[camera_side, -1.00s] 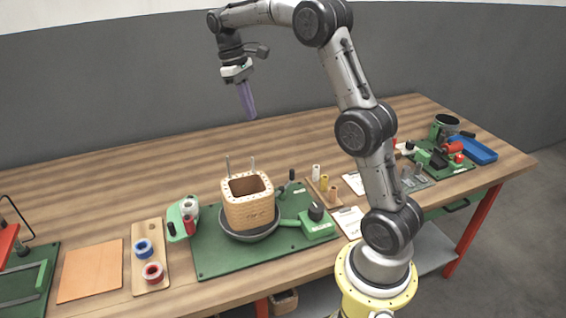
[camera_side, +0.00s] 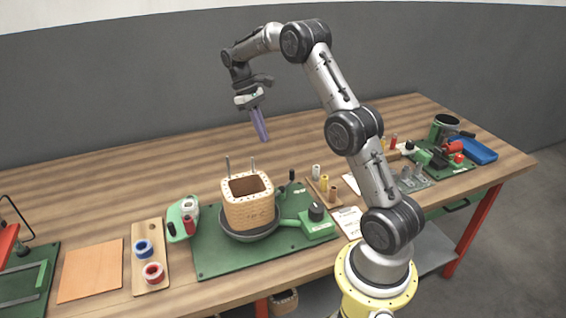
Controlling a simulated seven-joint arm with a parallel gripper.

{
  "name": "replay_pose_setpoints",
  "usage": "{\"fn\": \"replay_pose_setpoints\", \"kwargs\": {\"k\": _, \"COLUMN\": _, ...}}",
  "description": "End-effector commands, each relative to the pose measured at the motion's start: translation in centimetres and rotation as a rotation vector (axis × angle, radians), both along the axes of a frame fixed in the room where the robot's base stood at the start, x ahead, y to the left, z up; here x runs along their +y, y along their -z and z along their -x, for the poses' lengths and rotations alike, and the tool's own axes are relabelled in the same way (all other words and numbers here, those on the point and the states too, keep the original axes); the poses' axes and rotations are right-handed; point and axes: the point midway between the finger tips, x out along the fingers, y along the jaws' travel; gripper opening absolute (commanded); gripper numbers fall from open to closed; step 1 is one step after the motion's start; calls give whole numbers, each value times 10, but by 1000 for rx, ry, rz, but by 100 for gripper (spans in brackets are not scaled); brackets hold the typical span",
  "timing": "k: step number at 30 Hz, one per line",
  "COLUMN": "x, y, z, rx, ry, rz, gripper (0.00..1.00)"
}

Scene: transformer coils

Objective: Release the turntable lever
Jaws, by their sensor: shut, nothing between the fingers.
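The turntable (camera_side: 252,236) is a dark round dish on a green base plate (camera_side: 225,262). A square wooden coil former (camera_side: 249,211) with two upright rods stands on it. A small black-knobbed lever (camera_side: 292,177) stands upright at the back right of the plate; I take it to be the turntable lever. A green unit with a black knob (camera_side: 316,214) sits at the plate's right. My gripper (camera_side: 264,138) has purple fingers, shut and empty, pointing down in the air above and behind the former, apart from the lever.
Left of the plate are a green holder with spools (camera_side: 185,216), a wooden board with red and blue tape rolls (camera_side: 150,255) and a tan sheet (camera_side: 91,270). Right are a peg rack (camera_side: 325,188), papers and a blue tray (camera_side: 473,149). The back of the table (camera_side: 130,180) is clear.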

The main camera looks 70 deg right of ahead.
Motion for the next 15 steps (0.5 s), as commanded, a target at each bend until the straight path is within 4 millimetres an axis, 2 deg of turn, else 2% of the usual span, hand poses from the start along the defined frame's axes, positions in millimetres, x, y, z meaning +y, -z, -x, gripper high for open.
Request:
{"fn": "replay_pose_setpoints", "kwargs": {"k": 12, "x": 6, "y": 75, "z": 31, "rx": 5, "ry": 1, "rz": -3, "gripper": 0}}
{"fn": "replay_pose_setpoints", "kwargs": {"k": 13, "x": 6, "y": 81, "z": 33, "rx": 4, "ry": 1, "rz": -3, "gripper": 0}}
{"fn": "replay_pose_setpoints", "kwargs": {"k": 15, "x": 8, "y": 77, "z": 43, "rx": 0, "ry": 2, "rz": 0, "gripper": 0}}
